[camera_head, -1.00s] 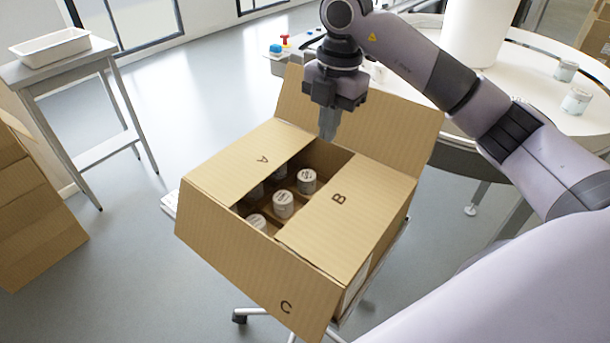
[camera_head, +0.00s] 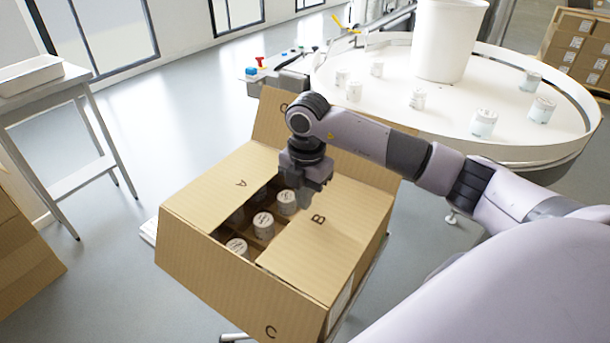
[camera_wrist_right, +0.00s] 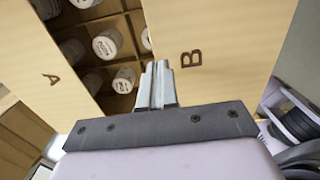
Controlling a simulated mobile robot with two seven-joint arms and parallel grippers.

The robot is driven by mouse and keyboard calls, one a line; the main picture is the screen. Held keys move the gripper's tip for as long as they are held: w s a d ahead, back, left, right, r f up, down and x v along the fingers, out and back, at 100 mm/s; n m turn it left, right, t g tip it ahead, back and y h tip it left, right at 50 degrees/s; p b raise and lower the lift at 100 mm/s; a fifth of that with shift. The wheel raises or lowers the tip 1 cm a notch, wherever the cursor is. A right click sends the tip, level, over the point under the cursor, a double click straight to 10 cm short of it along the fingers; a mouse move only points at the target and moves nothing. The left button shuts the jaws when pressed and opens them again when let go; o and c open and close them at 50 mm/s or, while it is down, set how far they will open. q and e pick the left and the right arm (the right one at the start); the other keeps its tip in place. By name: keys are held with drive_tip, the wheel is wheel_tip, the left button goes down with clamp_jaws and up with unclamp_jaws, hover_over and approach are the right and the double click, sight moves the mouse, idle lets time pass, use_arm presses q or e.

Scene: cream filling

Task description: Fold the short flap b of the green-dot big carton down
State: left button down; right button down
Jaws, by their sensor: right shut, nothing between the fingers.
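The big carton stands open on a wheeled stand in the head view; I see no green dot on it. Its flap B (camera_head: 335,245) lies folded inward, about level, over the right side of the opening. It also shows in the wrist view (camera_wrist_right: 215,40). Flap A (camera_head: 215,190) lies inward over the left side. My right gripper (camera_head: 303,203) is shut and empty, pointing down at the inner edge of flap B, near the opening. Its fingertips show in the wrist view (camera_wrist_right: 157,68); I cannot tell whether they touch the flap. My left gripper is not in view.
White-lidded jars (camera_head: 263,224) sit in the carton's divided compartments. The front flap C (camera_head: 235,303) slopes outward, and the back flap (camera_head: 270,122) stands up behind my arm. A round white table (camera_head: 450,125) with jars and a white bin (camera_head: 448,40) is behind.

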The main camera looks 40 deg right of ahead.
drive_tip(key=shift+f, duration=0.6)
